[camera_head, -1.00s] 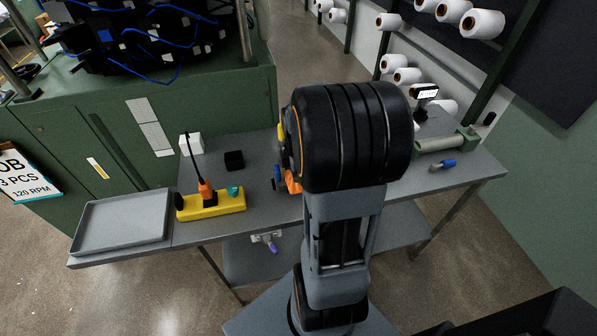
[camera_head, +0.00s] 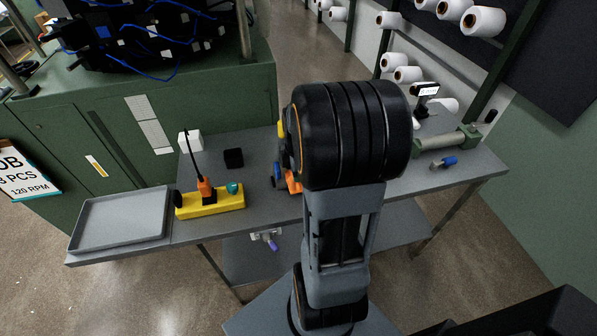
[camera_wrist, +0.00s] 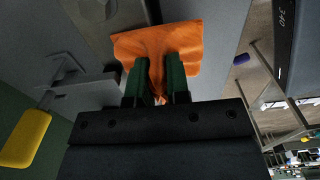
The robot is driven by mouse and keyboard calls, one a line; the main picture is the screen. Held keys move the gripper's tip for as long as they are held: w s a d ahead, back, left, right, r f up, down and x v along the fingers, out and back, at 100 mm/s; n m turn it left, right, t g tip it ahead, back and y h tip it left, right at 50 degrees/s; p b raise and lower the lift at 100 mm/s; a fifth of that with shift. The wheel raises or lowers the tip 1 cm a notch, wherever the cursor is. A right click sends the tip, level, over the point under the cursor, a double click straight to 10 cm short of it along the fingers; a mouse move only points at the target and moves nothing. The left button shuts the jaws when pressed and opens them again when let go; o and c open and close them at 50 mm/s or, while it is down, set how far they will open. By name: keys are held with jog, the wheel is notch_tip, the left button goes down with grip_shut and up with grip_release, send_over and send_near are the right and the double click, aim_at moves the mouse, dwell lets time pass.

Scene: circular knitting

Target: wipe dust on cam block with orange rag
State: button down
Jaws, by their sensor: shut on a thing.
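My gripper shows in the wrist view (camera_wrist: 157,78), its two green fingers shut on the orange rag (camera_wrist: 190,35). The rag is bunched between the fingertips and spreads flat beyond them, over a grey surface. In the head view my arm hides the gripper and most of what lies beyond it. A small orange patch (camera_head: 293,182) shows at the arm's left edge; I cannot tell if it is the rag. I cannot clearly make out the cam block or any dust. A dark grey part with a round face (camera_wrist: 97,10) lies left of the rag in the wrist view.
A green roller device (camera_head: 447,140) and a blue-handled tool (camera_head: 444,162) lie at right.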

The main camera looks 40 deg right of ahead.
jog(key=shift+s+d+f, duration=0.1)
jog(key=shift+s+d, duration=0.2)
jog(key=shift+d, duration=0.25)
jog(key=shift+w+a, duration=0.1)
jog(key=shift+a, duration=0.05)
jog(key=shift+w+a, duration=0.2)
jog(key=shift+a, duration=0.3)
jog(key=shift+d, duration=0.1)
jog(key=shift+s+d, duration=0.3)
jog(key=shift+d, duration=0.3)
jog(key=shift+w+a, duration=0.3)
jog(key=shift+a, duration=0.35)
jog(key=shift+d, duration=0.1)
